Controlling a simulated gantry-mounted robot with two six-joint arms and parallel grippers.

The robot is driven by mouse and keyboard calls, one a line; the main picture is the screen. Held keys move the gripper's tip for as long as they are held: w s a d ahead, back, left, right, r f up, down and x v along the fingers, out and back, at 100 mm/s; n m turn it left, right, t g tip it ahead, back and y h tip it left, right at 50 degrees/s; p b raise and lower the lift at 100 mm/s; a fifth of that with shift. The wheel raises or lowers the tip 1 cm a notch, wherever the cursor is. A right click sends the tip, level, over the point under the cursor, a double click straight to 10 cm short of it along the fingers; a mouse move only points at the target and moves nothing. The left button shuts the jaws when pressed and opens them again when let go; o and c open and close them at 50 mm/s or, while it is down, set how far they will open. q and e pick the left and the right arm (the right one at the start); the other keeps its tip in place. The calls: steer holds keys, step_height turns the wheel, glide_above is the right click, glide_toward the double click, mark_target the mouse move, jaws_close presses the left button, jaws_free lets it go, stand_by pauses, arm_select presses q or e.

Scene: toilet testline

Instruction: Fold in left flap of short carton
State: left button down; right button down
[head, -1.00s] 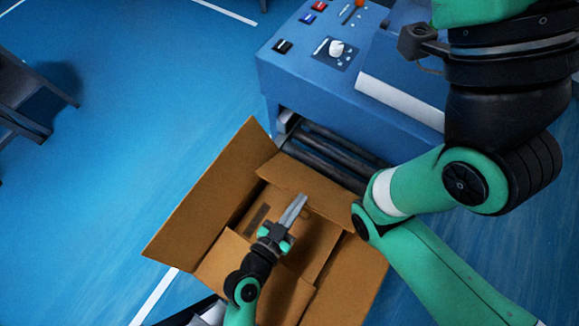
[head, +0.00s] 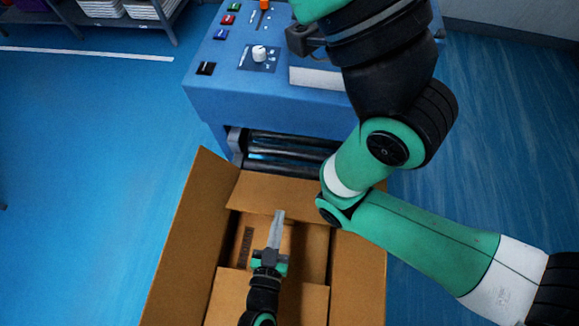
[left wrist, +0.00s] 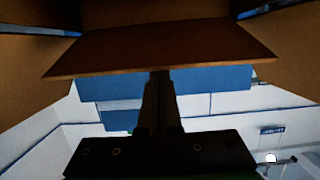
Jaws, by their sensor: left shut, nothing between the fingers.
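The brown short carton (head: 357,280) stands open at the bottom of the head view. Its left flap (head: 180,250) stands up and outward along the left side. The far flap (head: 275,192) and near flap (head: 266,298) lean inward over the opening. My left gripper (head: 279,213) is shut and empty over the carton's middle, its tips by the inner edge of the far flap. In the left wrist view its dark fingers (left wrist: 160,78) end near a brown flap edge (left wrist: 160,47); I cannot tell whether they touch. My right gripper is out of view.
A blue machine (head: 232,84) with buttons and a roller conveyor (head: 285,150) stands behind the carton. A smaller brown box with a dark label (head: 246,247) lies inside the carton. Blue floor left of the carton is clear.

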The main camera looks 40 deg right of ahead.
arm_select(q)
steer(key=shift+r, duration=0.1)
steer(key=s+a+r+p, duration=0.4)
steer(key=s+r+p, duration=0.6)
steer(key=s+r, duration=0.2)
steer(key=shift+s+r, duration=0.4)
steer(key=shift+s, duration=0.35)
